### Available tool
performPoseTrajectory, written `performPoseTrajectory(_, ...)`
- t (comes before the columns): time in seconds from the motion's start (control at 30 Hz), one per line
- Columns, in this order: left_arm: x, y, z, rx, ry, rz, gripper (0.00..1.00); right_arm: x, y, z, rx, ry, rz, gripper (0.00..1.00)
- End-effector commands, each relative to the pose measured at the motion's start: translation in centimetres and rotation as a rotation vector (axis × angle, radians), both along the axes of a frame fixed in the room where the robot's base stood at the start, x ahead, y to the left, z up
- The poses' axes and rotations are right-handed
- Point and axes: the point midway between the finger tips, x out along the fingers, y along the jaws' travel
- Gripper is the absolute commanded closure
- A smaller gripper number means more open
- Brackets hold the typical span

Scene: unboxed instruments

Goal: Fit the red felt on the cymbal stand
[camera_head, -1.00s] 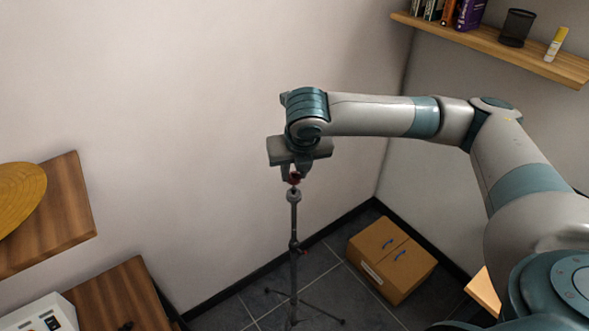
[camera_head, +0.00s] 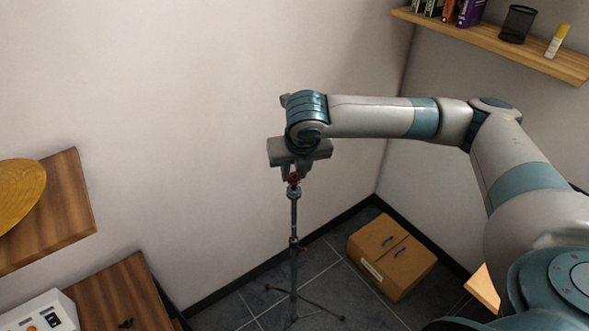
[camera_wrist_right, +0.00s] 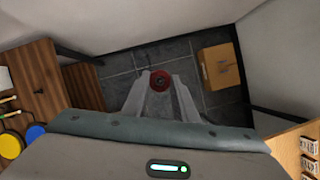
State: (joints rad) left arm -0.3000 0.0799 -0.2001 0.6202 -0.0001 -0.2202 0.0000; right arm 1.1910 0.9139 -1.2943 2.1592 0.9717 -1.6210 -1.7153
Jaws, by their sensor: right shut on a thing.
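The red felt (camera_head: 293,179) is a small ring between the fingertips of my right gripper (camera_head: 294,174). In the wrist view the felt (camera_wrist_right: 160,81) shows as a red disc with a dark centre, between the two fingers. The cymbal stand (camera_head: 294,218) is upright on the floor directly below the gripper. The felt is at or just above the stand's top; I cannot tell whether the rod passes through it. In the wrist view the stand is mostly hidden behind the felt. My left gripper is not in view.
A yellow cymbal (camera_head: 18,196) lies on a wooden shelf (camera_head: 70,215) at the left. A cardboard box (camera_head: 385,262) stands on the floor right of the stand. A wall shelf (camera_head: 480,42) with books and a pen cup is at upper right. The stand's legs spread on the tiles.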

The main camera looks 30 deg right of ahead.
Motion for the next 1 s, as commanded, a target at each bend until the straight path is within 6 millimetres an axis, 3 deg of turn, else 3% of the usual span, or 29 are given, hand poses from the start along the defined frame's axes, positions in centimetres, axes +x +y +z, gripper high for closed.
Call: performPoseTrajectory(1.0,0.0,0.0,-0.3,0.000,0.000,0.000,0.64,0.0,0.0,-2.5,0.001,0.002,0.000,0.94)
